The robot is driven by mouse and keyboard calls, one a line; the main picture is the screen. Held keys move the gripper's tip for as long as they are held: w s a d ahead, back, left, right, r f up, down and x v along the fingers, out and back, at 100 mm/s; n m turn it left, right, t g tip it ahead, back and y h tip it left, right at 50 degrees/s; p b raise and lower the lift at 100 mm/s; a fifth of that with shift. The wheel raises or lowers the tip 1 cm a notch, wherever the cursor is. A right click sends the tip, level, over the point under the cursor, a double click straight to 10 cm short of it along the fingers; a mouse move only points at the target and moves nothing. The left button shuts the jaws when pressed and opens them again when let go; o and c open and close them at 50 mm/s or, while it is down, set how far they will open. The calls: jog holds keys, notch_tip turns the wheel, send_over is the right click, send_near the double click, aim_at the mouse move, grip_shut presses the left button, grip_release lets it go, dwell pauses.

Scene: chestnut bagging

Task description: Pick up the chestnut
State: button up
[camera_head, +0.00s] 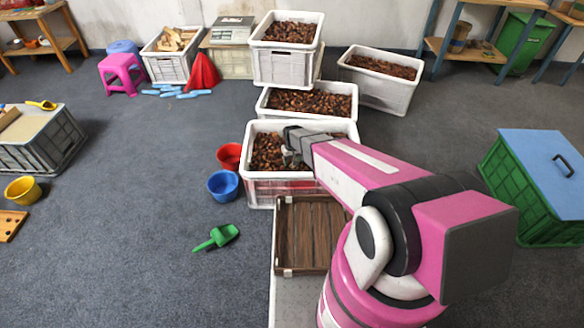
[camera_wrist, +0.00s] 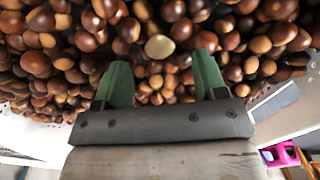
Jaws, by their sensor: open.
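Many brown chestnuts (camera_head: 268,150) fill the nearest white crate (camera_head: 256,186). In the wrist view, chestnuts (camera_wrist: 236,30) fill the upper part of the picture, and a pale tan one (camera_wrist: 160,47) lies between and just beyond the fingertips. My gripper (camera_wrist: 158,70) has two green fingers set apart with no chestnut clearly held between them. In the head view my gripper (camera_head: 288,155) is over the nearest crate, close to the chestnuts. I cannot tell whether the fingers touch any chestnut.
A wooden tray (camera_head: 277,235) stands in front of the nearest crate. More chestnut crates (camera_head: 284,68) stand behind it. A red bucket (camera_head: 229,156), a blue bucket (camera_head: 223,185) and a green scoop (camera_head: 216,237) are on the floor to the left. Open floor lies further left.

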aim_at(292, 167)
jog(key=shift+f, duration=1.6)
jog(key=c, duration=1)
jog(key=shift+r, duration=0.15)
